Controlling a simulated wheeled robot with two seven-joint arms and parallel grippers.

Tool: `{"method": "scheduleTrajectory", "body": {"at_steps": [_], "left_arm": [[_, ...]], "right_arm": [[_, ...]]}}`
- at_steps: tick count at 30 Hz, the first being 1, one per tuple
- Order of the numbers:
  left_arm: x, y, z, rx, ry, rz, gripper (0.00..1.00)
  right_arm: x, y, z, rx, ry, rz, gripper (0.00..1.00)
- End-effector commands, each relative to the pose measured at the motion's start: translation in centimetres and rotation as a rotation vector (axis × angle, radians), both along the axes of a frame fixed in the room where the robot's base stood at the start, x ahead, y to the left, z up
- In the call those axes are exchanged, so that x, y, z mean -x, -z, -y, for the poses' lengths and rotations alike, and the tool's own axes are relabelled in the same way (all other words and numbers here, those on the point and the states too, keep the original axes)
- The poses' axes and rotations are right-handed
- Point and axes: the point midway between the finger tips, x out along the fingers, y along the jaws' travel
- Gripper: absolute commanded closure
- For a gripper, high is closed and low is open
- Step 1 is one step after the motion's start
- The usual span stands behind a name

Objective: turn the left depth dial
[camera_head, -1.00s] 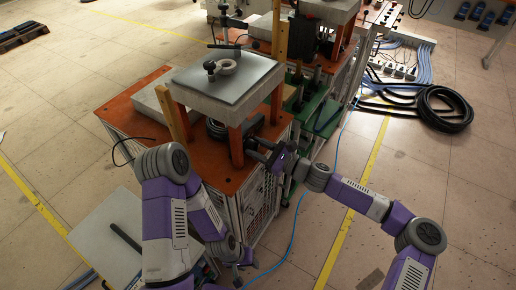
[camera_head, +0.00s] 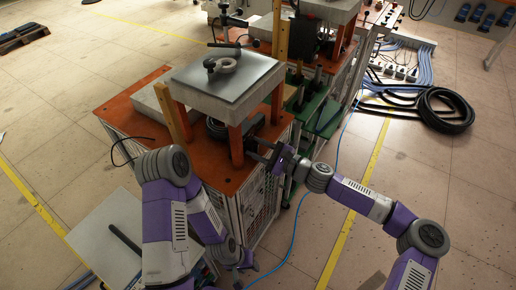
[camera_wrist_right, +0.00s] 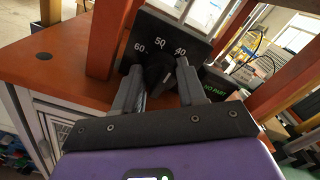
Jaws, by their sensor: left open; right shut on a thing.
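The depth dial is a dark panel (camera_wrist_right: 175,30) marked 60, 50 and 40, with a black knob (camera_wrist_right: 157,74) below the numbers, in the right wrist view. My right gripper (camera_wrist_right: 162,86) has its two grey fingers on either side of the knob, shut on it. In the head view my right gripper (camera_head: 256,149) is at the front right leg of the orange-topped station; the knob itself is too small to make out there. My left gripper (camera_head: 246,264) is low beside the station, open and away from the dial.
A grey plate (camera_head: 225,76) on orange legs stands over the orange tabletop (camera_head: 133,119). A second dark box marked "NO PART" (camera_wrist_right: 222,84) is right of the dial.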

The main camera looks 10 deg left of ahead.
Motion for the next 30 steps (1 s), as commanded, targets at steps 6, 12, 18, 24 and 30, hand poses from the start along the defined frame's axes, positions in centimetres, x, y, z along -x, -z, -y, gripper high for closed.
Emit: {"method": "scheduleTrajectory", "body": {"at_steps": [6, 12, 18, 24, 30], "left_arm": [[0.0, 0.0, 0.0, 0.0, 0.0, 0.0, 0.57], [0.0, 0.0, 0.0, 0.0, 0.0, 0.0, 0.57], [0.0, 0.0, 0.0, 0.0, 0.0, 0.0, 0.57], [0.0, -0.4, 0.0, 0.0, 0.0, 0.0, 0.57], [0.0, -1.4, 0.0, 0.0, 0.0, 0.0, 0.57]], "right_arm": [[0.0, 0.1, 0.0, 0.001, 0.001, -0.002, 0.47], [0.0, 0.1, 0.0, 0.0, 0.0, -0.003, 0.34], [0.0, 0.1, 0.0, 0.001, -0.001, -0.003, 0.34], [0.0, 0.0, 0.0, -0.02, -0.001, -0.06, 0.34], [-0.1, -0.2, 0.0, -0.109, -0.001, -0.305, 0.34]]}}
